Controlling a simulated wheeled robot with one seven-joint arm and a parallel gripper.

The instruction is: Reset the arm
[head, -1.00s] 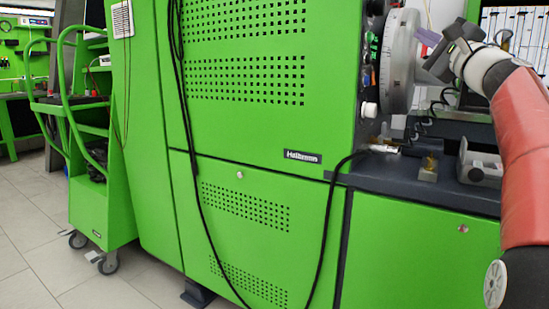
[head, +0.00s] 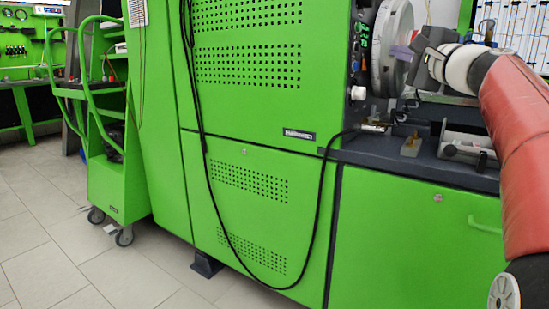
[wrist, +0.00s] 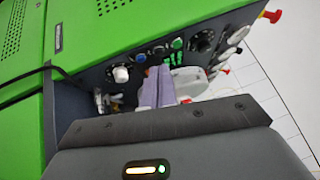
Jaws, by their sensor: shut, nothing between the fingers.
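My gripper (head: 403,53) is at the upper right of the head view, in front of the round grey disc (head: 391,45) of the green test bench (head: 250,110). My arm in red sleeves reaches down the right side. In the wrist view the gripper's pale fingers (wrist: 157,88) are together and empty, with the bench's control panel and a white round part (wrist: 188,82) behind them. I cannot tell the exact gap between the fingers and the disc.
The bench's dark ledge (head: 375,152) holds a small brass block (head: 411,146) and a grey clamp-like part (head: 467,145). A black cable (head: 315,230) hangs down the bench front. A green trolley (head: 115,170) stands at left. The tiled floor (head: 50,240) at front left is clear.

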